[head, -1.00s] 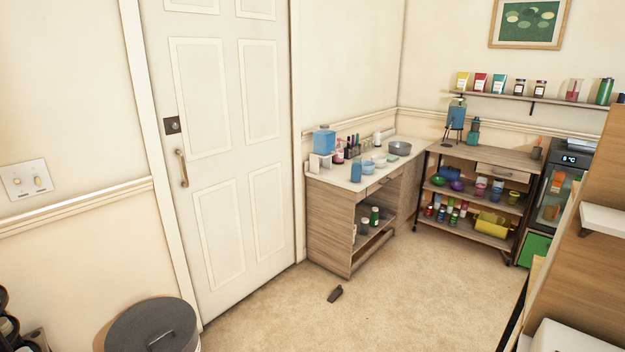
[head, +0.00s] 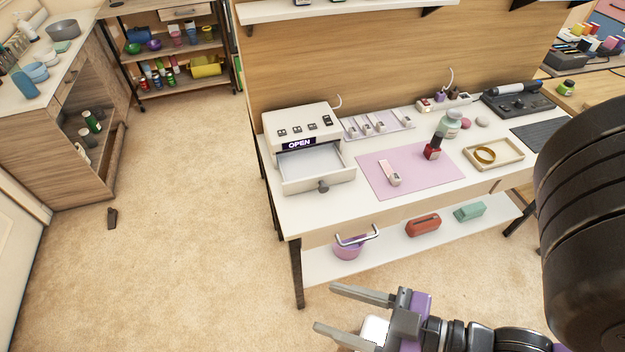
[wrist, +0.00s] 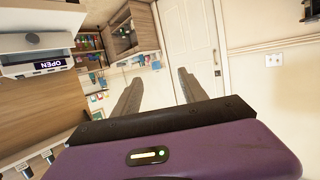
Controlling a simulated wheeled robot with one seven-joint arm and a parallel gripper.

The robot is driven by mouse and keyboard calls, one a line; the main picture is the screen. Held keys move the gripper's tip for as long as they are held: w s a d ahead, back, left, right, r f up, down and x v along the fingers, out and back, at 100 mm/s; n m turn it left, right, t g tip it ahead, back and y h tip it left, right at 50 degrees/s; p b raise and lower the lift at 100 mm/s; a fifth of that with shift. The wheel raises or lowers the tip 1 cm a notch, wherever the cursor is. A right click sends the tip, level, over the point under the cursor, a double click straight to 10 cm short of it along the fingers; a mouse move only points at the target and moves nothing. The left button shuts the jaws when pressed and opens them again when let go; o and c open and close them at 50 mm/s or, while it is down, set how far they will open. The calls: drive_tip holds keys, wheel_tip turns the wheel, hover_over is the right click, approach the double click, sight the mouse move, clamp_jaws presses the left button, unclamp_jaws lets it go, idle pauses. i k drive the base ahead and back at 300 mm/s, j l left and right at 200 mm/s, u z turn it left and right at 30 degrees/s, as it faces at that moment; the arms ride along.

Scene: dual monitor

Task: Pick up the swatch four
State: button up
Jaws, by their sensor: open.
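Several small pale swatch-like pieces stand in a lilac rack (head: 408,125) at the back of the white worktable (head: 300,212). Another pale pinkish swatch-like piece (head: 390,174) lies on the pink mat (head: 420,165). Any numbers on them are too small to read, so I cannot tell which is swatch four. My gripper (head: 324,307) is open and empty, low in front of the table and well apart from these pieces. In the wrist view my gripper (wrist: 160,78) points toward the door and shelves.
A white device marked OPEN (head: 300,125) has its drawer (head: 310,165) pulled out at the table's left. A red bottle (head: 433,150) stands on the mat, with a tray (head: 495,155) to its right.

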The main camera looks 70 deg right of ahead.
sight(396, 178)
drive_tip(key=z, duration=0.5)
drive_tip(key=k+j+z, duration=0.1)
drive_tip(key=z, duration=0.9)
drive_tip(key=k+j+z, duration=0.3)
drive_tip(key=z, duration=1.35)
drive_tip(key=k+j+z, duration=0.1)
drive_tip(key=k+j, duration=0.45)
drive_tip(key=j, duration=0.15)
drive_tip(key=i+j+z, duration=0.05)
